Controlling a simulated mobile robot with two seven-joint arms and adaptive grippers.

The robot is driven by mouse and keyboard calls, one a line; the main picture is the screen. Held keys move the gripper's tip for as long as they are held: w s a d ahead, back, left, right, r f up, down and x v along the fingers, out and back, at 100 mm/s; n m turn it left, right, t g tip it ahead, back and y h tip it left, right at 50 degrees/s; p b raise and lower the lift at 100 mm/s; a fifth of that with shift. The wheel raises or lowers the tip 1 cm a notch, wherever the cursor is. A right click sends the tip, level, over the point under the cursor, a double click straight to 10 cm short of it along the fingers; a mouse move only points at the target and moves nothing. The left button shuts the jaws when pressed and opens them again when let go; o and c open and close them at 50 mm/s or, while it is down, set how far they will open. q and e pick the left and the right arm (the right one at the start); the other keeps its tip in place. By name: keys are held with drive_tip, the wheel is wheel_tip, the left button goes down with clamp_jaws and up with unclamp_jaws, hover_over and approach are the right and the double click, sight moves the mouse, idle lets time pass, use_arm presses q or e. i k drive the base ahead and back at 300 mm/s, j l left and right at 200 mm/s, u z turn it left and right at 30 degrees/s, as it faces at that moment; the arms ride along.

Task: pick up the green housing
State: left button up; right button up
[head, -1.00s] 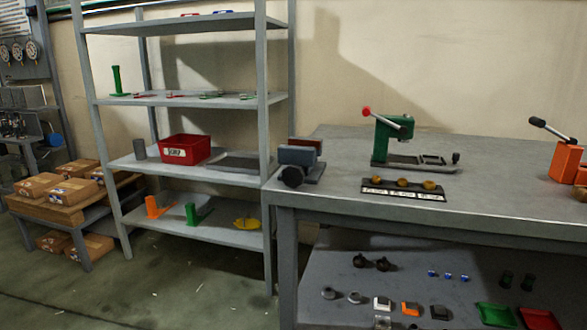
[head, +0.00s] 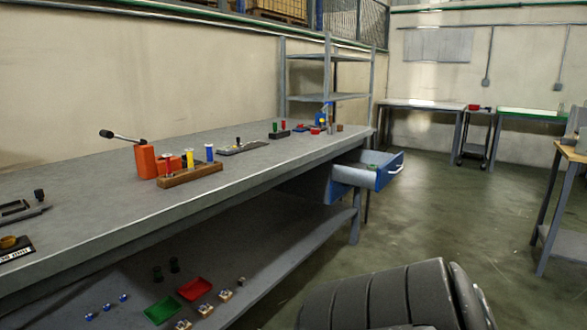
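No part is clearly a green housing. Two small dark green cylinders (head: 174,264) stand on the lower shelf under the long bench. A small green object (head: 372,166) shows inside the open blue drawer (head: 345,175); its shape is too small to tell. Another small green piece (head: 275,127) stands on the bench top towards the far end. Neither of my grippers is in view.
The long grey bench (head: 120,187) runs along the left wall. An orange lever device (head: 146,160) and a wooden block (head: 190,175) stand on it. Green (head: 163,309) and red (head: 195,289) trays lie below.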

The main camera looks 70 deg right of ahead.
sight(372, 168)
drive_tip(key=z, duration=2.85)
drive_tip(key=i+l+z, duration=0.1)
drive_tip(key=i+z, duration=0.45)
drive_tip(key=i, duration=1.25)
drive_tip(key=i+u, duration=0.15)
drive_tip(key=i, duration=0.4)
drive_tip(key=i+l+u, duration=0.1)
drive_tip(key=i, duration=0.45)
drive_tip(key=i+l+u, duration=0.15)
drive_tip(key=i, duration=0.4)
drive_tip(key=i+l+u, duration=0.15)
drive_tip(key=i+u, duration=0.2)
drive_tip(key=i+l+u, duration=0.25)
drive_tip(key=u, duration=0.15)
drive_tip(key=i+l+u, duration=0.35)
drive_tip(key=k, duration=0.05)
